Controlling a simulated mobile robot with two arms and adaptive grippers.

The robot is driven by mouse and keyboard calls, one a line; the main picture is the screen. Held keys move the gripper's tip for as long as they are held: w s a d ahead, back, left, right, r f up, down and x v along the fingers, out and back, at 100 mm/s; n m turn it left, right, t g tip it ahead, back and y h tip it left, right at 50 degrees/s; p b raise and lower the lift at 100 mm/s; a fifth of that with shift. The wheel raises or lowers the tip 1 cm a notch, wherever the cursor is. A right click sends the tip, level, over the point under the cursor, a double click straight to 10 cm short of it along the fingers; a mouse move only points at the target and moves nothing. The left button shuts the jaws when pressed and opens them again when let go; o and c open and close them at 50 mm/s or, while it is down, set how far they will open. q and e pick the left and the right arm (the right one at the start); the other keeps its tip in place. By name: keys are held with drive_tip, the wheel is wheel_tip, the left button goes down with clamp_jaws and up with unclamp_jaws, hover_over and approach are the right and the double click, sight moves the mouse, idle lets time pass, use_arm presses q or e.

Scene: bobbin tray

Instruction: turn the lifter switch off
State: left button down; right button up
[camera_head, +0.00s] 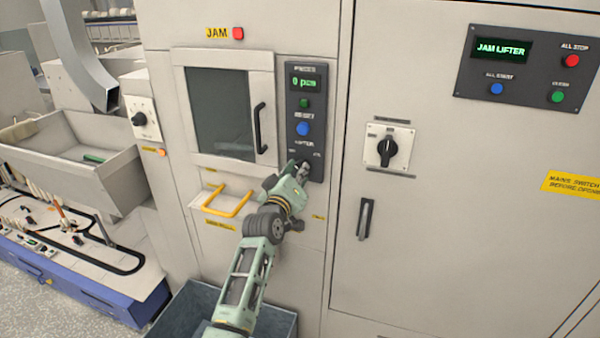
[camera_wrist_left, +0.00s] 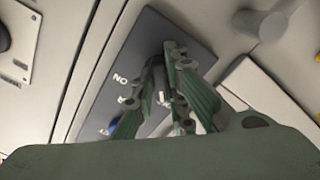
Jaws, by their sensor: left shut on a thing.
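The lifter switch sits at the bottom of the dark control panel (camera_head: 305,105), under the blue button; my gripper covers most of it. My left gripper (camera_head: 302,168) is at the lower end of this panel, with its fingers closed on the switch knob. In the left wrist view the gripper's fingers (camera_wrist_left: 165,95) meet at the grey panel (camera_wrist_left: 155,45), beside an "ON" label. The knob itself is mostly hidden between the fingers, so its position cannot be told. My right gripper is in neither view.
A windowed door (camera_head: 224,112) with a black handle is left of the panel. A yellow handle (camera_head: 228,203) juts out below it. A black rotary switch (camera_head: 388,149) is on the cabinet to the right. A grey bin (camera_head: 190,305) stands below.

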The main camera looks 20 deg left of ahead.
use_arm(q)
drive_tip(key=shift+f, duration=0.1)
drive_tip(key=c, duration=1.8)
unclamp_jaws()
drive_tip(key=shift+o, duration=0.2)
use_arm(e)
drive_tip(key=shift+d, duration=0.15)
use_arm(q)
drive_tip(key=s, duration=1.2)
drive_tip(key=shift+a, duration=0.2)
